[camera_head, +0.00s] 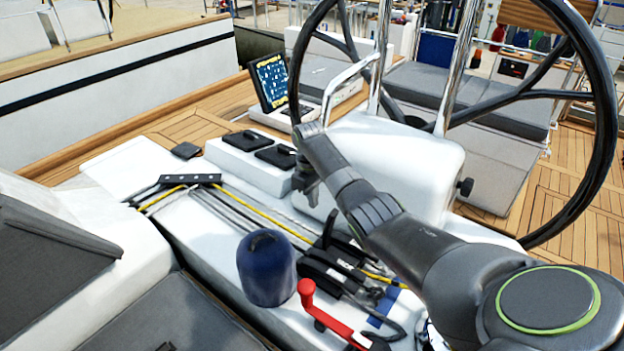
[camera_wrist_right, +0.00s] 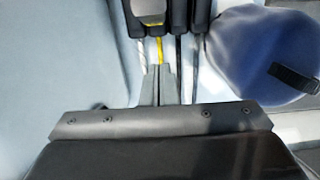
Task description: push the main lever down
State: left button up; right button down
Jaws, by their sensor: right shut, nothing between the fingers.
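A bank of black rope clutches (camera_head: 333,270) sits on the white console, beyond the blue winch cover. One black lever (camera_head: 328,229) stands up from it, while the others look flat; I cannot read which is marked main. In the right wrist view the clutch ends show at the top edge, one with a grey and yellowish part (camera_wrist_right: 149,12) above the yellow rope. My right gripper (camera_head: 309,194) points down over the console, apart from the clutches. In the wrist view its fingers (camera_wrist_right: 159,72) are together and empty, over the ropes. My left gripper is out of view.
The blue winch cover (camera_head: 266,268) stands beside the clutches, with a red handle (camera_head: 307,291) close by. Several ropes run to a black guide (camera_head: 190,179). A steering wheel (camera_head: 590,60) and white pedestal (camera_head: 405,150) stand behind my right arm.

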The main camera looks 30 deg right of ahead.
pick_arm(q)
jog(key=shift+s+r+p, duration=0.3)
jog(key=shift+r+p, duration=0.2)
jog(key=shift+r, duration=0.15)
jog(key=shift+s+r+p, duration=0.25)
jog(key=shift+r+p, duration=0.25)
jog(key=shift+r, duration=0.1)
pick_arm(e)
jog(key=s, duration=0.1)
jog(key=s+d, duration=0.1)
jog(key=s, duration=0.1)
jog(key=shift+s+d+f, duration=0.15)
jog(key=shift+s+d, duration=0.1)
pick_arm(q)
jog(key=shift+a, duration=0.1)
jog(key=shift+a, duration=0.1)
pick_arm(e)
jog(key=shift+d, duration=0.1)
